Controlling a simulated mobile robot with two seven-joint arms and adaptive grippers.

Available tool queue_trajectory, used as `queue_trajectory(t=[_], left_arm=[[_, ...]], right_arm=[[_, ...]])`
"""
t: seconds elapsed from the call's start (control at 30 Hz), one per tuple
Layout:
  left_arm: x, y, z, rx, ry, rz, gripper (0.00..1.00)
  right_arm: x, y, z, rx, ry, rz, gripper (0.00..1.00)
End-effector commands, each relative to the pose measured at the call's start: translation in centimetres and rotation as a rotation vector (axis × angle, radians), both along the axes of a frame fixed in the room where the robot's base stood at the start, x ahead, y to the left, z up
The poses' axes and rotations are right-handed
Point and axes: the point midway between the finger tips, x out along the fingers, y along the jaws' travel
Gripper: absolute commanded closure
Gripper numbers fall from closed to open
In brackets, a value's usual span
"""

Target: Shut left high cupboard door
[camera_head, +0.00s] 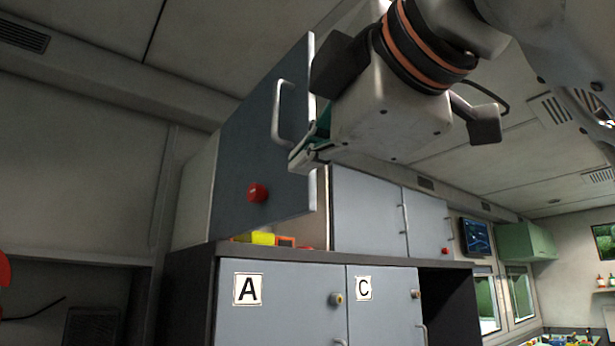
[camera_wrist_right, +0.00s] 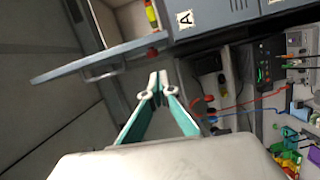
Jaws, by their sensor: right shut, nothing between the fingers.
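The left high cupboard door (camera_head: 240,150) stands open, swung out from the upper cupboard. It is a grey-blue panel with a white bar handle (camera_head: 278,110) and a red knob (camera_head: 258,193). In the right wrist view the door (camera_wrist_right: 70,70) shows edge-on at the upper left, its handle facing the gripper side. My right gripper (camera_head: 305,160) is shut and empty at the door's free edge, overlapping it in the head view. Its teal fingers (camera_wrist_right: 158,80) meet below the door in the wrist view. I cannot tell whether they touch it. My left gripper is not in view.
Closed upper doors (camera_head: 368,212) continue to the right. Lower doors marked A (camera_head: 270,310) and C (camera_head: 380,315) are below.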

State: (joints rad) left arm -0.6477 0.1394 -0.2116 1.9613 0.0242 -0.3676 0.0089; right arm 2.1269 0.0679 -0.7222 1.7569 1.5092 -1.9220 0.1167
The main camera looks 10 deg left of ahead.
Motion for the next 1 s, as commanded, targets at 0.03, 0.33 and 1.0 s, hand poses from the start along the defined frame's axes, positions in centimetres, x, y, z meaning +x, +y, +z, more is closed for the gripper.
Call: queue_trajectory(t=[0.03,0.33,1.0], left_arm=[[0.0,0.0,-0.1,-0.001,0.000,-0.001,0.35],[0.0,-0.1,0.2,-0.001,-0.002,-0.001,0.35],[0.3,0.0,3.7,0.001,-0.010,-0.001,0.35]], right_arm=[[-1.2,0.0,0.6,-0.019,-0.028,-0.010,1.00],[-2.3,0.6,1.4,-0.057,-0.067,-0.030,1.00],[7.1,4.2,1.5,-0.055,-0.066,-0.031,1.00]])
